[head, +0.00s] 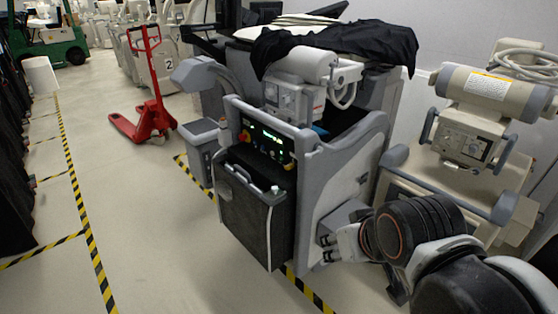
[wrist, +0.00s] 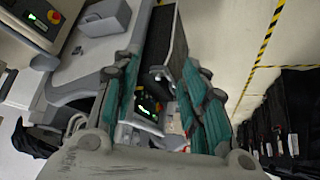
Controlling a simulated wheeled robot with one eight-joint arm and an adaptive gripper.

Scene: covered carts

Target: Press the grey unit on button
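The grey unit (head: 345,165) stands mid-picture in the head view, partly under a black cover. Its sloping front panel (head: 268,142) has lit green readouts and a red knob at the left end. The on button is too small to make out. My gripper (head: 328,247) is low beside the unit's right side, below the panel and apart from it. In the wrist view the two teal-padded fingers of my gripper (wrist: 158,72) stand apart with nothing held. A lit green panel (wrist: 147,108) shows between them; another with a red knob (wrist: 55,17) is at upper left.
A black bin (head: 255,215) hangs on the unit's front. A beige machine (head: 470,140) stands close on the right. A red pallet jack (head: 150,105) is behind at left. The floor at left is open, marked with yellow-black tape (head: 75,190).

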